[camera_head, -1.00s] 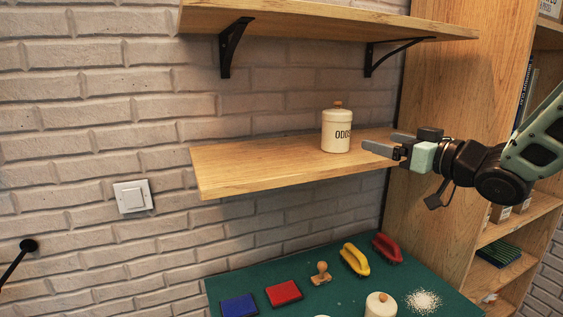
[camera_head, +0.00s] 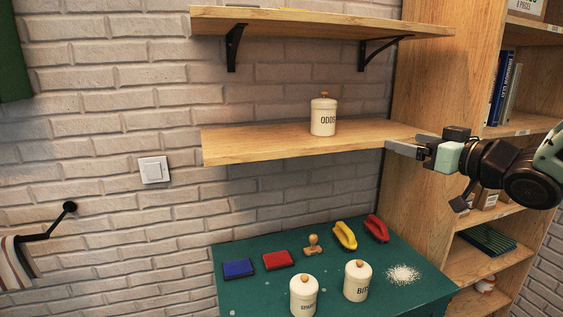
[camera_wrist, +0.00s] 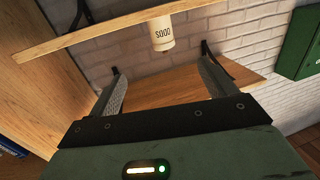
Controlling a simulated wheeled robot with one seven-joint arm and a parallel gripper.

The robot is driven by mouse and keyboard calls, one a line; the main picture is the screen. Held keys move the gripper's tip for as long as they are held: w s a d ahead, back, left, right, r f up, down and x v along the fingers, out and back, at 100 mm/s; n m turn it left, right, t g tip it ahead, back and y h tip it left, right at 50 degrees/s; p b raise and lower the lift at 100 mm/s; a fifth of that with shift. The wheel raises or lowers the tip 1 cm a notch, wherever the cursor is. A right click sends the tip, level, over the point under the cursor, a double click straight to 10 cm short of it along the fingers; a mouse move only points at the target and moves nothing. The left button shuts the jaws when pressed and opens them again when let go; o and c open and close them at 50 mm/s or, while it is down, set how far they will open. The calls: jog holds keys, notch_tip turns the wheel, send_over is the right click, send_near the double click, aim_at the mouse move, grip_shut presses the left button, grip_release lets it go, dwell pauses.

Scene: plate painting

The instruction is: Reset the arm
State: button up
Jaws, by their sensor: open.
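My gripper (camera_head: 402,147) is at the right in the head view, level with the lower shelf's right end. In the wrist view (camera_wrist: 162,78) its two fingers are spread apart with nothing between them. The cream canister marked ODDS (camera_head: 323,117) stands upright on the lower shelf (camera_head: 260,144), to the left of the gripper and clear of it. The wrist view is turned over, so the canister (camera_wrist: 161,34) appears upside down beyond the fingers, under the shelf board (camera_wrist: 95,35).
A wooden bookcase (camera_head: 415,95) stands close behind the gripper. The upper shelf (camera_head: 320,20) is above.

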jog(key=s+a+f+g+h+b, duration=0.1)
jog(key=s+a+f+g+h, duration=0.25)
jog(key=s+a+f, duration=0.35)
jog(key=s+a+f+g+h+b, duration=0.1)
jog(key=s+a+f+g+h, duration=0.2)
jog(key=f, duration=0.6)
jog(key=s+a+f+n+g+h, duration=0.1)
jog(key=s+g, duration=0.3)
jog(key=s, duration=0.7)
jog(key=s+a+f+g+b, duration=0.1)
jog(key=s+f+g, duration=0.3)
jog(key=s, duration=0.7)
jog(key=shift+a+f+n+g+h, duration=0.25)
jog(key=shift+f+n+g+h, duration=0.05)
jog(key=shift+n+g+h, duration=0.1)
